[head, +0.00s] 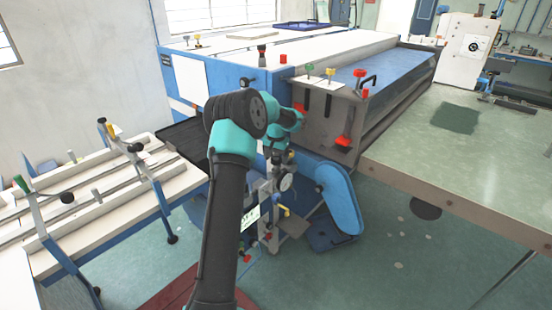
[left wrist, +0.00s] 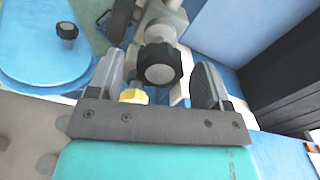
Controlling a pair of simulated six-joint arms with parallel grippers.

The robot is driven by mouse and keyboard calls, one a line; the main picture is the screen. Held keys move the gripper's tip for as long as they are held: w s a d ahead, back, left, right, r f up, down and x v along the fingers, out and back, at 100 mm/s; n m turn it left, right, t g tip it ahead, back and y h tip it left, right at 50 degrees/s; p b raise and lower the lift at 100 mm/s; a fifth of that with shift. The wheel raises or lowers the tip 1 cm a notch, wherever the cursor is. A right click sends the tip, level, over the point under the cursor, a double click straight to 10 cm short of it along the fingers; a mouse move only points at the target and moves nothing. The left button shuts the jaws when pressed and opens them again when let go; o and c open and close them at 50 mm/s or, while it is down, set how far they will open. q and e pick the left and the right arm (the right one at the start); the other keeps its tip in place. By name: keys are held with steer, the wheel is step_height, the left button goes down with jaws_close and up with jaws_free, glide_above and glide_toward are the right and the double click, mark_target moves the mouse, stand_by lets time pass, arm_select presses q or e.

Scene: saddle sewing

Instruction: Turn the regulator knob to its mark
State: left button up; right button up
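A black ribbed knob with a grey round cap (left wrist: 160,64), which looks like the regulator knob, shows in the middle of the left wrist view. My left gripper (left wrist: 157,78) is open, with one finger on each side of the knob and visible gaps between. I cannot tell how deep the fingers reach along it. In the head view my left gripper (head: 278,155) is at the front of the blue and white machine (head: 205,85), above a round gauge (head: 286,182). The arm hides the knob there. No mark on the knob can be made out. My right gripper is not in view.
A yellow knob (left wrist: 133,96) sits just below the black knob, near the left finger. A blue rounded cover (head: 340,198) stands right of the gauge. A panel with red levers (head: 328,108) is above right. Rail benches (head: 95,185) stand at left, a green table (head: 470,150) at right.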

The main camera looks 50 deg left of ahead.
mark_target(276, 159)
arm_select(q)
step_height(276, 159, up, 17)
steer(key=shift+r, duration=0.2)
stand_by(0.7)
steer(key=shift+f, duration=0.1)
